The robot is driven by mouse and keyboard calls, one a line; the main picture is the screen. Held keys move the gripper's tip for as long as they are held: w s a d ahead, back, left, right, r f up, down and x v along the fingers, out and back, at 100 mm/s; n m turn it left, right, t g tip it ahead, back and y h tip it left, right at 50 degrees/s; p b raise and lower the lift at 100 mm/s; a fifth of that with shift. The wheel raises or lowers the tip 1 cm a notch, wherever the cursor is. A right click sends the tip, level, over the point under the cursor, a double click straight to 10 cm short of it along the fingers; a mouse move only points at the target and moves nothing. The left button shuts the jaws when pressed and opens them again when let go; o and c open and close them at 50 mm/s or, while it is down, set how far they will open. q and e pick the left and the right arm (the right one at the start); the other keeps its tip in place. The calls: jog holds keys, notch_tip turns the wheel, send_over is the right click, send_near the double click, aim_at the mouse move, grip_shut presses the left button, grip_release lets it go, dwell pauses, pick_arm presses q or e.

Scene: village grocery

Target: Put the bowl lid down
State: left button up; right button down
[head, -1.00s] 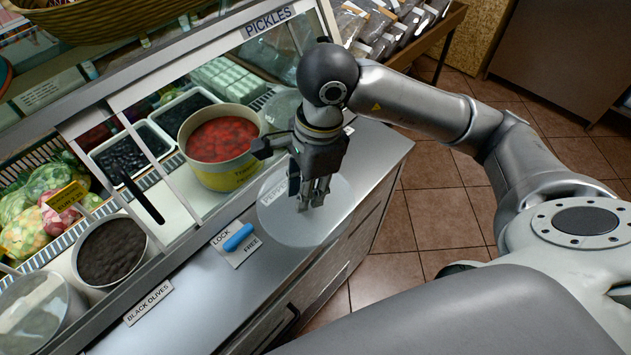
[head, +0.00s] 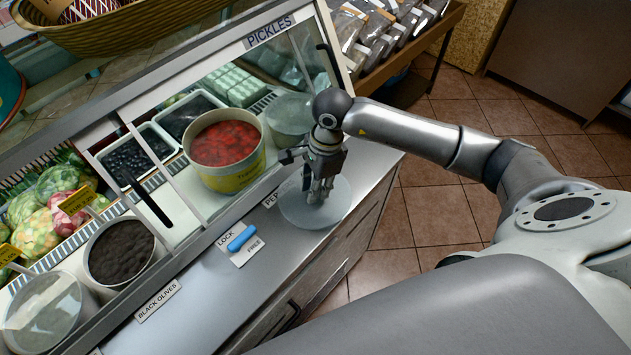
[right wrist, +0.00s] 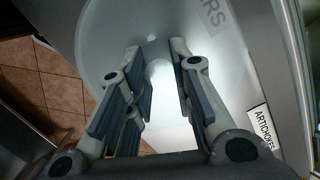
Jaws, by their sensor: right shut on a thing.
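The bowl lid (head: 335,208) is a round, translucent disc over the steel counter at the front of the pickle display. My right gripper (head: 319,196) points down at its middle and is shut on it; the grasped part is mostly hidden by the fingers. In the right wrist view the lid (right wrist: 105,40) fills the upper middle beyond the two fingers (right wrist: 157,65). A counter label shows through it. I cannot tell whether the lid touches the counter. My left gripper is not in view.
A yellow bowl of red peppers (head: 230,178) stands uncovered behind the counter edge. A bowl of black olives (head: 121,252) is left of it. A blue lock handle (head: 241,238) lies left of the lid. The counter's front stretch (head: 205,295) is clear.

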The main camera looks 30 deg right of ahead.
jog(key=shift+f, duration=0.15)
jog(key=c, duration=1.3)
grip_release()
jog(key=shift+r, duration=0.2)
jog(key=r+b, duration=0.1)
jog(key=r, duration=0.3)
jog(key=d+r+b, duration=0.1)
jog(key=r, duration=0.3)
jog(key=r+b, duration=0.1)
jog(key=r, duration=0.3)
jog(key=shift+d, duration=0.4)
jog(key=shift+s+f, duration=0.1)
